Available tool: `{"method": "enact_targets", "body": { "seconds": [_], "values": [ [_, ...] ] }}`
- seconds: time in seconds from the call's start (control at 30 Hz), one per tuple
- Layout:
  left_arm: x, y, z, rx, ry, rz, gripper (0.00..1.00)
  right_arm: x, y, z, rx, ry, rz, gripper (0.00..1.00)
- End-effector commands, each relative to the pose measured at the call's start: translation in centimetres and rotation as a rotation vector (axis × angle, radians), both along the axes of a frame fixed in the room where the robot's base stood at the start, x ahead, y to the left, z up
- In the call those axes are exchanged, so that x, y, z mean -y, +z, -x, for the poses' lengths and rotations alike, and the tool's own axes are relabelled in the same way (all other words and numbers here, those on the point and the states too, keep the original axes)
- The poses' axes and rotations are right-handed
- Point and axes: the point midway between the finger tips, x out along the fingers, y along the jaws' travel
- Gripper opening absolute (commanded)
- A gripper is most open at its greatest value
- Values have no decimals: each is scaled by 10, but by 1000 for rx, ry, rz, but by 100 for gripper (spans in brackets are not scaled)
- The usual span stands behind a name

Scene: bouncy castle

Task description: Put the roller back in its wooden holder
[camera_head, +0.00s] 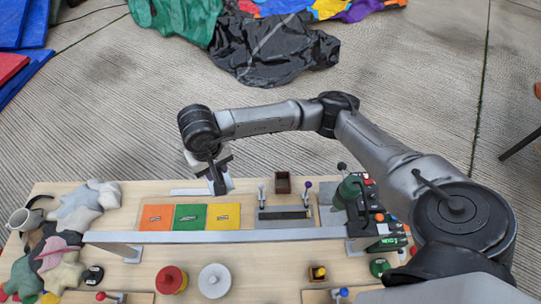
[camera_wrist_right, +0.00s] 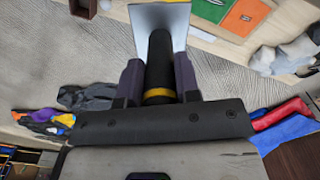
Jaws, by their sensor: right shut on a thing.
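My right gripper (camera_head: 216,174) is above the back left of the table. It is shut on a tool with a black handle and yellow band (camera_wrist_right: 159,70), between its two fingers in the right wrist view. A pale flat plate (camera_wrist_right: 176,18) shows at the handle's far end; I cannot tell whether it belongs to the tool. No roller head can be made out. A small brown wooden holder (camera_head: 283,183) stands right of the gripper, its opening looking empty. Another small wooden holder (camera_head: 317,273) with something yellow in it is near the front. My left gripper is not in view.
A grey raised bar (camera_head: 215,237) crosses the table. Orange, green and yellow panels (camera_head: 189,217) lie behind it. Levers (camera_head: 285,213) and a green-black machine (camera_head: 365,205) stand right. Star-shaped cushions (camera_head: 80,205) crowd the left; red (camera_head: 171,280) and white (camera_head: 214,281) discs are in front.

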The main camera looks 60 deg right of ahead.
Motion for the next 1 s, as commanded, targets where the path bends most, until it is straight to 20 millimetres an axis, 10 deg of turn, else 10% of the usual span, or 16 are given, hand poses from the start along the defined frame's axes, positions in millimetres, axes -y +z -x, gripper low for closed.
{"method": "enact_targets", "body": {
  "seconds": [0.2,0.43,1.0],
  "values": [
    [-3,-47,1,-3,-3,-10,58,99,-79,36,-4,-214,8,3],
    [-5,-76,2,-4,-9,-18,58,173,-112,69,-1,-343,7,3],
    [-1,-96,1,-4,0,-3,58,212,-130,88,2,-392,-3,3]
  ]
}}
